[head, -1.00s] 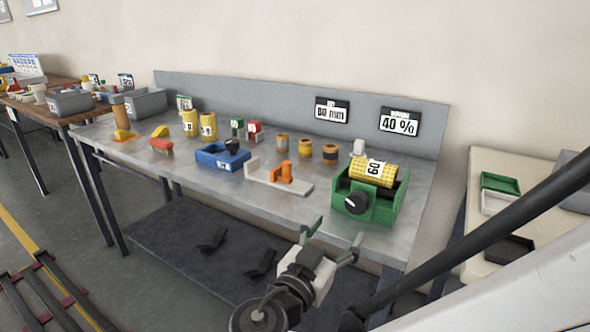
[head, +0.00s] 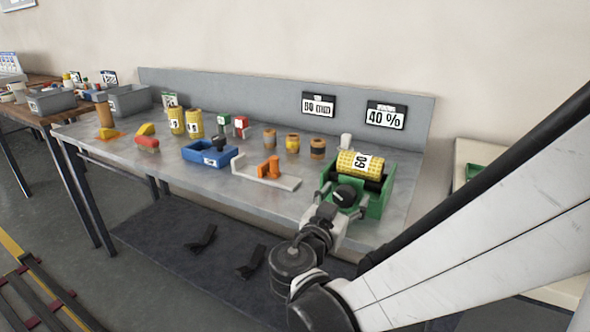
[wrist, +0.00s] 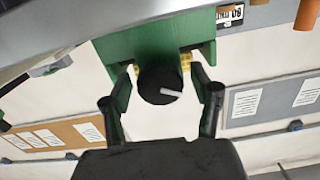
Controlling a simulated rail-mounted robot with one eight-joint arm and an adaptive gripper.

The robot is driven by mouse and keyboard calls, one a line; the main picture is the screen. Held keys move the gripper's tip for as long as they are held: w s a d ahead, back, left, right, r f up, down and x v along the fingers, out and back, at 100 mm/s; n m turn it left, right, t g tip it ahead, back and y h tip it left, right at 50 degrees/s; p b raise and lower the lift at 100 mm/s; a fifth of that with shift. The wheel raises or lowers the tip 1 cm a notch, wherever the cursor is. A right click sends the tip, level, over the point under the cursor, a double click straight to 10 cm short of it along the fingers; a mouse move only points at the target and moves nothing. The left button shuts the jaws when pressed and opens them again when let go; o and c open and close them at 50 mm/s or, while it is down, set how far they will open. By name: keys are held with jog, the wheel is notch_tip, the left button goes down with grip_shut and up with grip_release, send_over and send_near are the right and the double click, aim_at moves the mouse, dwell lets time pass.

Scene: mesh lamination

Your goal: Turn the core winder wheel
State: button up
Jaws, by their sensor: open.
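The core winder is a green frame (head: 376,205) at the right end of the grey table, with a yellow mesh roll (head: 372,161) marked 60 lying in it. Its wheel, a round black knob (head: 344,194) with a pale pointer, is on the front face. In the wrist view the knob (wrist: 158,84) sits between my two fingers, its pointer towards the right. My gripper (head: 345,208) is at the front of the winder, and in the wrist view the gripper (wrist: 162,72) is open with a gap on both sides of the knob.
An orange-and-grey fixture (head: 268,176) and a blue tray (head: 208,158) stand left of the winder. Several small rolls stand behind. A 40 % sign (head: 386,115) and a 90 mm sign (head: 319,105) are on the back panel. The table's front edge is beneath my gripper.

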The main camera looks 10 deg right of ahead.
jog(key=c, duration=1.2)
jog(key=shift+o, duration=0.2)
jog(key=shift+n, duration=0.4)
jog(key=n, duration=1)
jog(key=shift+n+b, duration=0.4)
jog(key=o, duration=1.2)
jog(key=shift+c, duration=0.2)
